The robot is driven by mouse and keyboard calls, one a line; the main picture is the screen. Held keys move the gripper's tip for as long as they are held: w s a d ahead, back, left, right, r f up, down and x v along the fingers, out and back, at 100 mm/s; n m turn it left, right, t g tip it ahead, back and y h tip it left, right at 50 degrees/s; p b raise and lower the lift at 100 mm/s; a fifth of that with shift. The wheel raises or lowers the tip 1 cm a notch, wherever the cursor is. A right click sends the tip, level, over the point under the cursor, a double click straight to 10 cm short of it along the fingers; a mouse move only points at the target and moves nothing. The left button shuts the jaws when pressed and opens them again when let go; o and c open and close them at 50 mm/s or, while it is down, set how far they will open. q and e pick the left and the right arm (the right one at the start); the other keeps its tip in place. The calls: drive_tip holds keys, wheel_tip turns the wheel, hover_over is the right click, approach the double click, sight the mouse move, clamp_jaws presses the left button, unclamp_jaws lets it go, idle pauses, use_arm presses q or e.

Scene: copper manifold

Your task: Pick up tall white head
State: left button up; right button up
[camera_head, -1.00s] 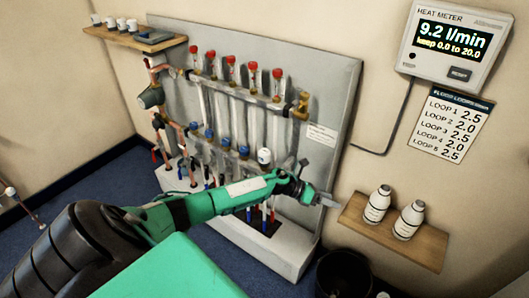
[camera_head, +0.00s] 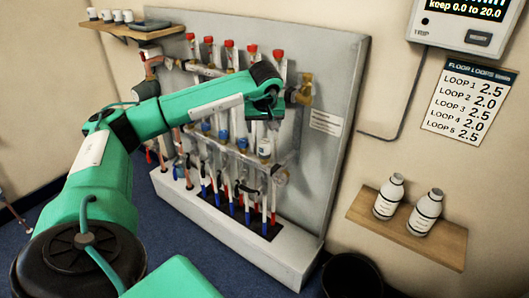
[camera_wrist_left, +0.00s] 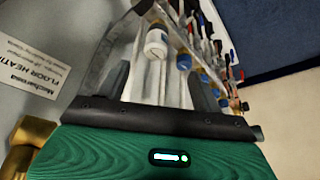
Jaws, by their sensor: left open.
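The tall white head (camera_head: 265,147) is at the right end of the lower row of the manifold, past the blue caps. In the left wrist view the white head (camera_wrist_left: 157,40) shows upright-ish with a blue band, beyond the fingers and roughly between them. My left gripper (camera_head: 270,112) is in front of the right part of the manifold, above the white head; its fingers are hard to make out there. In the left wrist view the left gripper (camera_wrist_left: 162,78) is open with nothing between its fingers. My right gripper is not in view.
Red-capped flow meters (camera_head: 229,54) stand along the upper bar, with a brass fitting (camera_head: 304,90) at its right end. A wooden shelf (camera_head: 440,238) holds two white bottles. Another shelf (camera_head: 140,32) holds several small white caps. A black bin (camera_head: 350,275) stands below.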

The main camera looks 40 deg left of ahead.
sight(265, 142)
use_arm(q)
drive_tip(key=b+x, duration=0.1)
drive_tip(key=x, duration=0.6)
drive_tip(key=shift+w+f, duration=0.1)
drive_tip(key=shift+f, duration=0.2)
drive_tip(key=x, duration=0.4)
drive_tip(key=b+x, duration=0.1)
drive_tip(key=shift+w+a+f, duration=0.1)
drive_tip(key=shift+w+f, duration=0.2)
drive_tip(key=shift+w, duration=0.1)
drive_tip(key=shift+r, duration=0.1)
drive_tip(key=c, duration=1.1)
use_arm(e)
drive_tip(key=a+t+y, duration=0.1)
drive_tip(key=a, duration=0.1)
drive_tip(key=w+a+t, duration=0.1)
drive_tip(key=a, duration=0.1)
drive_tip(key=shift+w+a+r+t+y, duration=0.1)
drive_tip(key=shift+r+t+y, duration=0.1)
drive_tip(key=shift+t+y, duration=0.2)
